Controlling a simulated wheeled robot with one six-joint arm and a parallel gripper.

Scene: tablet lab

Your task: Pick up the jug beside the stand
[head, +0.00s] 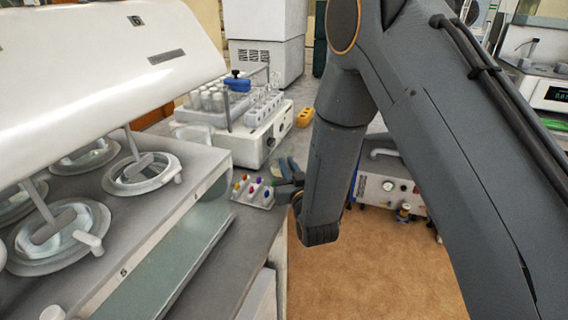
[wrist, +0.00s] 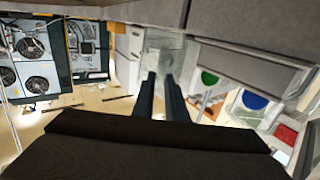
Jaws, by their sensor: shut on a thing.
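My gripper (wrist: 159,98) shows in the wrist view as two dark fingers reaching toward a clear, see-through vessel, which looks like the jug (wrist: 163,52). The fingers are close together and shut on it; the exact contact is hard to make out. In the head view my gripper (head: 287,180) is small, low at the counter's right edge and partly hidden by my arm. The jug cannot be made out clearly there. A small pale stand (head: 252,201) with several coloured pieces sits on the counter just left of my gripper.
A white tester with several round glass vessels (head: 143,173) fills the left. A white instrument (head: 247,146) with tube racks stands behind the small stand. A yellow block (head: 305,117) lies farther back. The tan floor (head: 375,265) is open right of the counter. A pump unit (head: 388,188) stands beyond.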

